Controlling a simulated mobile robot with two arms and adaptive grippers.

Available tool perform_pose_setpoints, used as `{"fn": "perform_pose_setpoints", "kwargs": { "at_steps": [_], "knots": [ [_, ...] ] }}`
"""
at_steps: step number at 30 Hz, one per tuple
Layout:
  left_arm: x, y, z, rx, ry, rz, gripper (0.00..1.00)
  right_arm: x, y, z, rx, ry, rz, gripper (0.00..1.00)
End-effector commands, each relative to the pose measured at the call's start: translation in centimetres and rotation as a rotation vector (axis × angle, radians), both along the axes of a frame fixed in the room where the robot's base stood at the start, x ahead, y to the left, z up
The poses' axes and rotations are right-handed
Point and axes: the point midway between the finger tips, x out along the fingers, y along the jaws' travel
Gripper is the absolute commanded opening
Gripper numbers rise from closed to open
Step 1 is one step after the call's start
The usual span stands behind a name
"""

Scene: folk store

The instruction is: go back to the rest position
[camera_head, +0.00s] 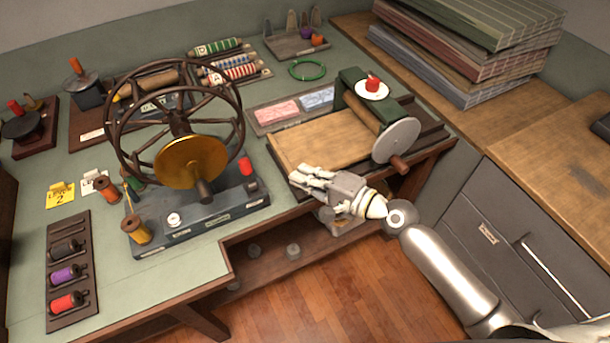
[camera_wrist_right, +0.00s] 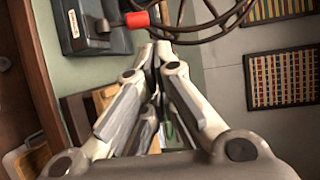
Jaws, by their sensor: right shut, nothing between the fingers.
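My right gripper (camera_head: 302,178) is at the table's front edge, between the spoked winding wheel (camera_head: 190,165) and the press with the wooden board (camera_head: 325,140). Its fingers are together with nothing between them; they also show shut in the right wrist view (camera_wrist_right: 158,50). My right arm reaches in from the lower right of the head view. In the wrist view, a red knob (camera_wrist_right: 137,20) on the dark machine base lies just left of the fingertips. My left gripper is not in view.
A rack of spools (camera_head: 70,320) lies at the table's left front. Stacked boards (camera_head: 455,60) stand on the wooden counter at right, above grey drawers (camera_head: 490,235). A low shelf (camera_head: 270,265) is under the table. Open wooden floor (camera_head: 330,300) shows at the bottom.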

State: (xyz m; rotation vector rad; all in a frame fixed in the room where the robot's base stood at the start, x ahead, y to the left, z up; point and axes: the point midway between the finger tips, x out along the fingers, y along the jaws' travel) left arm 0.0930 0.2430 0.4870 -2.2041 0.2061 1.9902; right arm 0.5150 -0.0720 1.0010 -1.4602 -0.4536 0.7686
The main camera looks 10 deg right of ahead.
Motion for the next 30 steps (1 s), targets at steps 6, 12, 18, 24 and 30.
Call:
{"fn": "perform_pose_setpoints", "kwargs": {
  "at_steps": [6,12,18,24,30],
  "knots": [
    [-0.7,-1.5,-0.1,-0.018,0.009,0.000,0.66,0.0,0.0,0.0,0.000,0.000,0.000,0.00],
    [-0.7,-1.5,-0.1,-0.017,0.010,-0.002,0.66,0.0,-0.1,0.0,0.000,0.000,0.000,0.00],
    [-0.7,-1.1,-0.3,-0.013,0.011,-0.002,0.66,0.5,-1.6,-4.5,-0.095,0.013,-0.043,0.00],
    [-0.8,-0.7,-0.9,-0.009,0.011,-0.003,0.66,-0.6,-6.4,-17.8,-0.417,0.059,-0.107,0.00],
    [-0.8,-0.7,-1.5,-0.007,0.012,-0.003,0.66,-6.5,-11.1,-31.2,-0.776,0.132,-0.048,0.00]
  ]
}}
